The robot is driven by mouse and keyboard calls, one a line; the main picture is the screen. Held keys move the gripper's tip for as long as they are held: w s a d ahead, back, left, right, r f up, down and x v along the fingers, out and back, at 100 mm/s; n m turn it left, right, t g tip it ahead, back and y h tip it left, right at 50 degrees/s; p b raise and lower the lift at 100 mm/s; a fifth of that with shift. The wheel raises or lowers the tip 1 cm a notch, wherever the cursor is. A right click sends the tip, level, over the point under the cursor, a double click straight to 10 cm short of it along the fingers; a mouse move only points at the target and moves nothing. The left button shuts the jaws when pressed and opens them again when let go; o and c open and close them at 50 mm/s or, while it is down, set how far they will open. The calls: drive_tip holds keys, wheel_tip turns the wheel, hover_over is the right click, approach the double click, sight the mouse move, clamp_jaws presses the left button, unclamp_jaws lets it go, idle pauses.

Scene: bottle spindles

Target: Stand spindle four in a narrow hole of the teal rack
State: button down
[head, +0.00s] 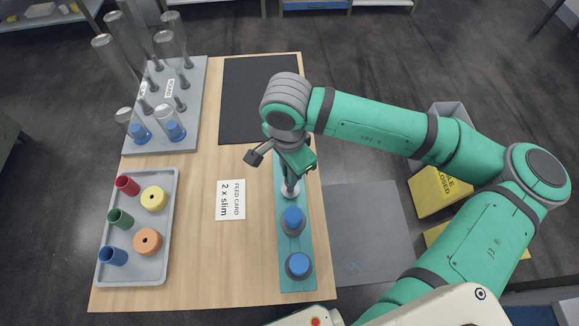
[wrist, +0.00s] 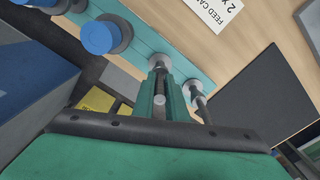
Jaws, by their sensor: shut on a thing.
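The teal rack (head: 297,262) lies along the right edge of the table. Two blue-capped pieces stand in its near part, one at the front end (head: 299,265) and one behind it (head: 292,218). My gripper (head: 290,168) is over the rack behind them, shut on a thin grey spindle (wrist: 160,99). The spindle points down at a white collar (wrist: 166,57) on the rack; I cannot tell whether it sits in a hole. A second grey spindle (wrist: 198,97) stands at a white collar beside it; my gripper hides it in the head view. No spindle number is readable.
A grey board (head: 190,112) with pegs, clear bottles and blue pieces stands at the back left. A grey tray (head: 166,215) holds coloured cups and rings. A feed card (head: 231,200) reads "2 x slim". A black mat (head: 245,100) lies behind; bare wood is clear between.

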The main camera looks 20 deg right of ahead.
drive_tip(key=shift+f, duration=0.5)
idle(0.3)
drive_tip(key=c, duration=1.7)
unclamp_jaws()
drive_tip(key=shift+r, duration=0.15)
wheel_tip(320, 180, up, 11)
drive_tip(key=shift+a+f, duration=0.15)
drive_tip(key=shift+f, duration=0.05)
